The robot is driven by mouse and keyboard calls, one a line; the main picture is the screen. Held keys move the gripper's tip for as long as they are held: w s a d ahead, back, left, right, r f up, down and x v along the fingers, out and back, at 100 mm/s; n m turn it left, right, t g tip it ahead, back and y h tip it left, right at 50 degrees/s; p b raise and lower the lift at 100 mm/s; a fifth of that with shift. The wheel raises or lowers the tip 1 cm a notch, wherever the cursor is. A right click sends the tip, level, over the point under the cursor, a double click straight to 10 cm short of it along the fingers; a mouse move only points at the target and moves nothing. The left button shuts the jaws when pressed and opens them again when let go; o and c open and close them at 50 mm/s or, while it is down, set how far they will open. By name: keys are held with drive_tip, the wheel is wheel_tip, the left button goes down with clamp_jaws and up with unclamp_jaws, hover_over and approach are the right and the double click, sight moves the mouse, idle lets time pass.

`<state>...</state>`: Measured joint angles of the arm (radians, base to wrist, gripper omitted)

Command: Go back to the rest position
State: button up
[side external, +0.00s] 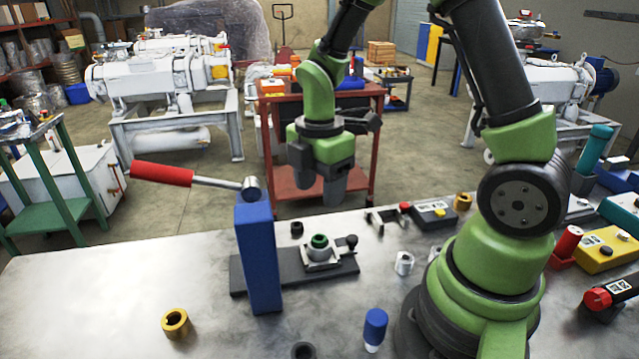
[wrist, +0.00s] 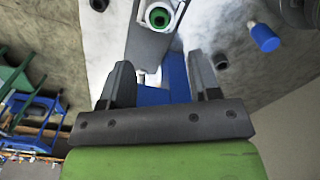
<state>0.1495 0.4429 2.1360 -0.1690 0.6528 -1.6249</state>
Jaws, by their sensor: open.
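My gripper (side external: 318,186) hangs in the air with its fingers pointing down, above and beyond the fixture at the middle of the table. In the wrist view its two fingers (wrist: 161,76) are apart with nothing between them. Below stands a blue lever press (side external: 258,255) with a red handle (side external: 162,174) pointing left. On the press's dark base (side external: 293,276) sits a metal holder with a green-topped round part (side external: 319,242). The green ring (wrist: 158,17) also shows in the wrist view, ahead of the fingertips. The gripper touches none of them.
A brass ring (side external: 175,322) and a blue-capped bottle (side external: 375,328) stand near the front; the bottle shows in the wrist view too (wrist: 264,38). Boxes and tools crowd the right side, including a yellow box (side external: 605,250). The table's left part is clear. A red cart (side external: 320,90) stands behind.

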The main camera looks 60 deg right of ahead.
drive_tip(key=s+a+r+m+t+y, duration=0.1)
drive_tip(key=s+a+r+m+t, duration=0.2)
drive_tip(key=s+r+m, duration=0.2)
drive_tip(key=s+a+r+m+t+y, duration=0.1)
drive_tip(key=s+a+r+m+t, duration=0.2)
drive_tip(key=s+r+m, duration=0.3)
wheel_tip(320, 180, up, 5)
drive_tip(key=m+t, duration=0.1)
drive_tip(key=m, duration=0.7)
drive_tip(key=shift+s+a+r, duration=0.15)
drive_tip(key=shift+s+a, duration=0.1)
drive_tip(key=shift+a, duration=0.1)
